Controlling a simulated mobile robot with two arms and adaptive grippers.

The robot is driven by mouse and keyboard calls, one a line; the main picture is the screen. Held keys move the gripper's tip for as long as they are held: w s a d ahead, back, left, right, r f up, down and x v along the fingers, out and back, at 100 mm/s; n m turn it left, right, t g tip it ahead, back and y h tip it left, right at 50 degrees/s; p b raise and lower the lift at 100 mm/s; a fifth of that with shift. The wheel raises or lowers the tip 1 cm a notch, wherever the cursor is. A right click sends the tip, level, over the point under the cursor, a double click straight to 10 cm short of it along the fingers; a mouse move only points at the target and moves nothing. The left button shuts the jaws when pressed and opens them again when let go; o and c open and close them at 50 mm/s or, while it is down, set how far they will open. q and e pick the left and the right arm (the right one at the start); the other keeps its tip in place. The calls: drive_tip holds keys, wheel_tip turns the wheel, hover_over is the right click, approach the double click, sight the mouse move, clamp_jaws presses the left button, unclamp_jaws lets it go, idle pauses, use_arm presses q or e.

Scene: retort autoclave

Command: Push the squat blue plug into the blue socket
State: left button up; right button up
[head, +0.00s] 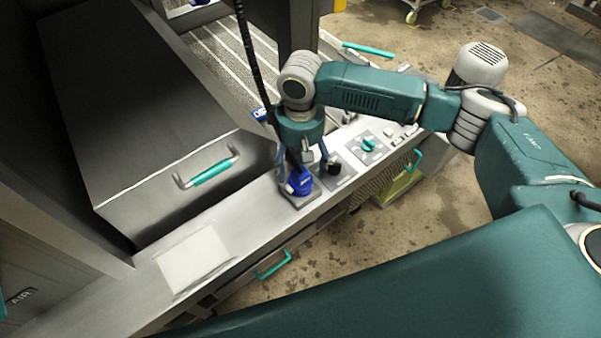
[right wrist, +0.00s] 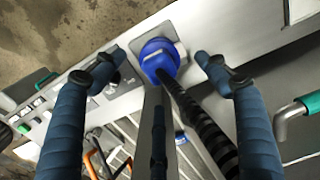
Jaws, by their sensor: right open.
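The squat blue plug (head: 302,184) sits at a square plate (head: 304,199) on the steel ledge, with its black ribbed cable (head: 256,70) running up from it. In the right wrist view the blue plug (right wrist: 157,59) shows between the fingers, over the grey plate (right wrist: 183,49). The blue socket cannot be told apart from the plug; how deep the plug sits is unclear. My right gripper (head: 307,170) is open and points down above the plug, one finger on each side. In the right wrist view both fingertips (right wrist: 160,64) are spread, with gaps beside the plug. My left gripper is not in view.
Right of the plug are a black round part (head: 333,166) and a teal knob (head: 369,145) on the panel. A large steel box with a teal handle (head: 211,172) stands at the left. A pale sheet (head: 194,260) lies on the ledge. Open floor is at the right.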

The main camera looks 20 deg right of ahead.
wheel_tip(320, 180, up, 6)
drive_tip(key=shift+f, duration=0.1)
idle(0.5)
